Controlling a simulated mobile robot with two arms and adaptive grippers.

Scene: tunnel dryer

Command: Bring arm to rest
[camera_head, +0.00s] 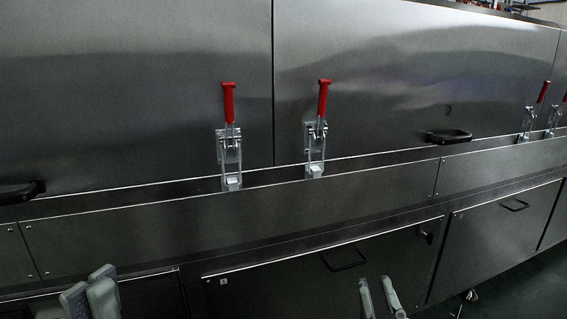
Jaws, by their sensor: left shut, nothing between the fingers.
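My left gripper (90,290) shows at the bottom left of the head view. Its two grey fingers are together, with nothing between them. My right gripper (379,290) shows at the bottom, right of the middle. Its two fingers stand apart with a clear gap, and I see nothing between them. Both grippers are low in the picture, in front of the dryer's lower panels, and appear to touch nothing. The rest of both arms is mostly out of the picture.
The steel dryer wall (150,90) fills the view. Toggle clamps with red handles (229,102) (323,97) stand upright on its ledge, with more at the far right. Black handles (449,136) stick out. Lower doors (500,240) have handles. Dark floor (515,285) shows at bottom right.

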